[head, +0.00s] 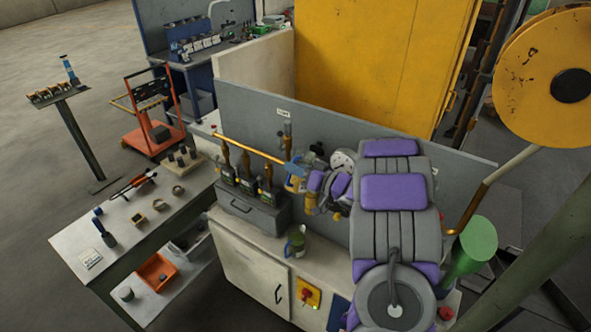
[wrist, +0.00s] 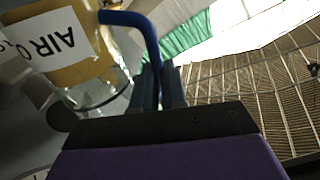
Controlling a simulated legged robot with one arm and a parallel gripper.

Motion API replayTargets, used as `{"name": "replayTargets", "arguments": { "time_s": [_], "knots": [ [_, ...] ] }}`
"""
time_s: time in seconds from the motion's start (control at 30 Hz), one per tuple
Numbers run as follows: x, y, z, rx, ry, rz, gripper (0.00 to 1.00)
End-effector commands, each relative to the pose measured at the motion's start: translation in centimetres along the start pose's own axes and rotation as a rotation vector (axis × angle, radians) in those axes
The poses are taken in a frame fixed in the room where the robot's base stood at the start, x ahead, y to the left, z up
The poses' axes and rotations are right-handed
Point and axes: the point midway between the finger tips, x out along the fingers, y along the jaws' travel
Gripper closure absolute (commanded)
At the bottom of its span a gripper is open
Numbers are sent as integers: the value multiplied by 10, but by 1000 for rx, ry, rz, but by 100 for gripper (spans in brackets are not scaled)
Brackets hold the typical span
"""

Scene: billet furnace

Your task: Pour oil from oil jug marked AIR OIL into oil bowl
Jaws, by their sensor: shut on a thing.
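The oil jug (wrist: 62,45) shows in the wrist view as a tan-yellow body with a white label reading AIR O, the rest cut off, and a blue handle. My gripper (wrist: 160,82) is shut on that handle. The label appears upside down there; I cannot tell how far the jug is tilted. In the head view the jug (head: 294,180) is small, above the bench and left of my purple-grey wrist, which hides part of the area. I cannot pick out the oil bowl with certainty; no oil stream is visible.
A round gauge (head: 343,160) and fittings sit at the grey back panel (head: 270,115), close to my wrist. Several brass-topped devices (head: 246,170) stand on a grey drawer box to the left. A green mug-like container (head: 295,243) stands on the bench in front.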

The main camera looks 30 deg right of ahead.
Motion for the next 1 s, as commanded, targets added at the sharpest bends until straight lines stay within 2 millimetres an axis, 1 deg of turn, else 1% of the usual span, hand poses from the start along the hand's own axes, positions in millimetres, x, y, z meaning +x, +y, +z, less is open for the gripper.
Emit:
{"name": "replayTargets", "arguments": {
  "time_s": [0.53, 1.0],
  "knots": [
    [0, 1, 2, -20, 2, 0, 100],
    [0, 9, 20, -162, 11, -1, 100]
  ]
}}
